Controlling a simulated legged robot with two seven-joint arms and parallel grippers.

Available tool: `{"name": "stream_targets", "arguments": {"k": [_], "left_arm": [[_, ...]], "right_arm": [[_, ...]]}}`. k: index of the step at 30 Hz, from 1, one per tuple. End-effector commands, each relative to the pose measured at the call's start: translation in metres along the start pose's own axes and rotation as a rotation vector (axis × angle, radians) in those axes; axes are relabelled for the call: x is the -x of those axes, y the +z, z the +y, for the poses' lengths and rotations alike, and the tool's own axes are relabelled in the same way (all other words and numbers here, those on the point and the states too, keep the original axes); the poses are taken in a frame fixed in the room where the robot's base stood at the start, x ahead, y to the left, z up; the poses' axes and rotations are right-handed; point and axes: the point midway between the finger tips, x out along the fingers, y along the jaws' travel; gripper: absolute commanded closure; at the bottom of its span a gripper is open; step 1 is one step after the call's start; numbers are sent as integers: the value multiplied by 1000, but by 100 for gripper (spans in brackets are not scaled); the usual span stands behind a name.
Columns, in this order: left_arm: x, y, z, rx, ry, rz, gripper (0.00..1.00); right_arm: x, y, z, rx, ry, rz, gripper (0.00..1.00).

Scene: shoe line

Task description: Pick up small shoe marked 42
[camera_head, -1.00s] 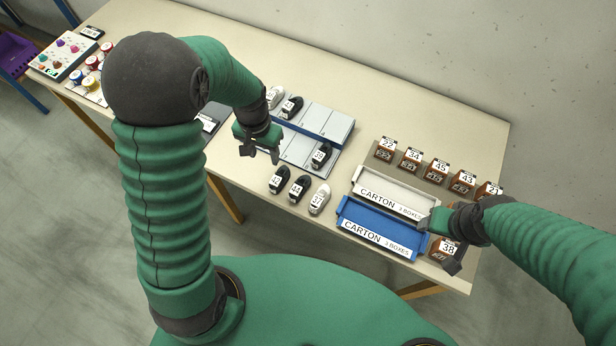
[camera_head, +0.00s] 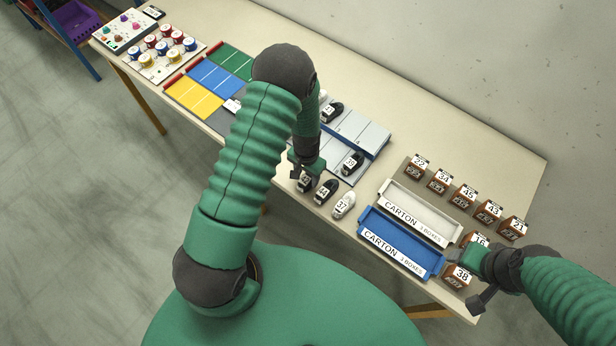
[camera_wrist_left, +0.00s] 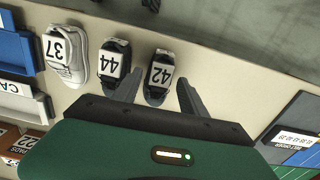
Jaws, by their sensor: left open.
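The small black shoe marked 42 (camera_wrist_left: 159,76) lies on the table at the left end of a short row in the head view, where it shows partly behind my gripper (camera_head: 306,183). In the left wrist view my left gripper (camera_wrist_left: 157,92) is open, with its two fingers reaching toward the shoe, one on either side of its near end. I cannot tell whether they touch it. The black shoe marked 44 (camera_wrist_left: 114,66) lies beside it, close to one finger. My right gripper (camera_head: 474,278) is at the right, over the small boxes; its jaws are unclear.
A white shoe marked 37 (camera_head: 344,205) ends the row. A blue carton (camera_head: 400,243) and a white carton (camera_head: 420,208) stand to the right. Numbered brown boxes (camera_head: 465,196) stand beyond them. Grey trays (camera_head: 368,133) with shoes lie behind the row.

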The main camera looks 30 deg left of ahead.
Motion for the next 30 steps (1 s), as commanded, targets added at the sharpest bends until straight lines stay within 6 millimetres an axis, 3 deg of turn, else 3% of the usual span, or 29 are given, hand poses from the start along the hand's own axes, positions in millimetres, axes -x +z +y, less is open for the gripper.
{"name": "stream_targets", "arguments": {"k": [4,10,22,30], "left_arm": [[-18,0,0,1,0,0,50],[-20,-1,0,1,0,2,50],[-20,-1,0,0,0,1,100],[-17,-1,0,0,0,2,100]], "right_arm": [[6,-1,0,0,0,0,40],[4,-1,0,0,0,0,40],[4,-1,0,0,0,0,40],[4,-1,0,0,0,0,40]]}}
